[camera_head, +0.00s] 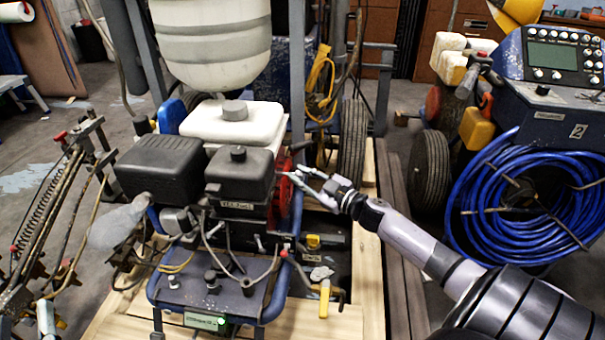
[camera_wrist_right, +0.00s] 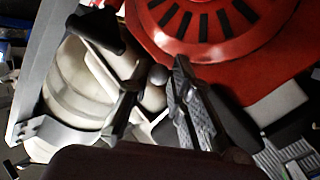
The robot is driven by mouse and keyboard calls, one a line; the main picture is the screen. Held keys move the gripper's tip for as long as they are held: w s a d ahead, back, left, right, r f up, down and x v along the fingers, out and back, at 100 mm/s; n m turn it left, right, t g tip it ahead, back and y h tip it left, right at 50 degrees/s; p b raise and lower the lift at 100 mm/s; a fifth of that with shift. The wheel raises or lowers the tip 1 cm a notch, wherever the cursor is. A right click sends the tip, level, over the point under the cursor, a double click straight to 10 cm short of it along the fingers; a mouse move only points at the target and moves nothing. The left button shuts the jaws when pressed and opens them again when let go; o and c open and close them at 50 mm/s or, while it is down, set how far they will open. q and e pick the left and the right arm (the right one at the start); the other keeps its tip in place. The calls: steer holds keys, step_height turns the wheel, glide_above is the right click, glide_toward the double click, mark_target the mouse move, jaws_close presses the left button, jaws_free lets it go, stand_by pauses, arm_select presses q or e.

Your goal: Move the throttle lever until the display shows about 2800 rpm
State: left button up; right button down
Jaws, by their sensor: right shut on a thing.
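The engine (camera_head: 240,180) of the line striper stands in the middle of the head view, with its red recoil cover (camera_head: 283,190) on the right side. My right gripper (camera_head: 298,178) reaches in from the right beside that cover. In the right wrist view, its two fingers (camera_wrist_right: 157,92) close around a small grey ball-shaped knob (camera_wrist_right: 157,75), which looks like the end of the throttle lever. The rest of the lever is hidden. The small green-lit display (camera_head: 205,321) sits at the front panel's lower edge; its digits are too small to read. My left gripper is not in view.
The red slotted cover (camera_wrist_right: 205,25) is close to my fingers. A white tank (camera_head: 232,122) stands behind the engine. A blue hose coil (camera_head: 520,200) hangs on another machine at the right.

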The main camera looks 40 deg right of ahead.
steer(key=shift+w+d+r, duration=0.1)
steer(key=shift+r, duration=0.2)
steer(key=c, duration=1.8)
jaws_free()
steer(key=shift+c, duration=0.2)
steer(key=o, duration=0.4)
steer(key=shift+f, duration=0.2)
steer(key=shift+s+d, duration=0.35)
steer(key=shift+s, duration=1.65)
steer(key=shift+s+d, duration=0.3)
steer(key=shift+s, duration=1.65)
steer(key=shift+s+d, duration=0.35)
steer(key=shift+s, duration=1.65)
steer(key=shift+c, duration=0.5)
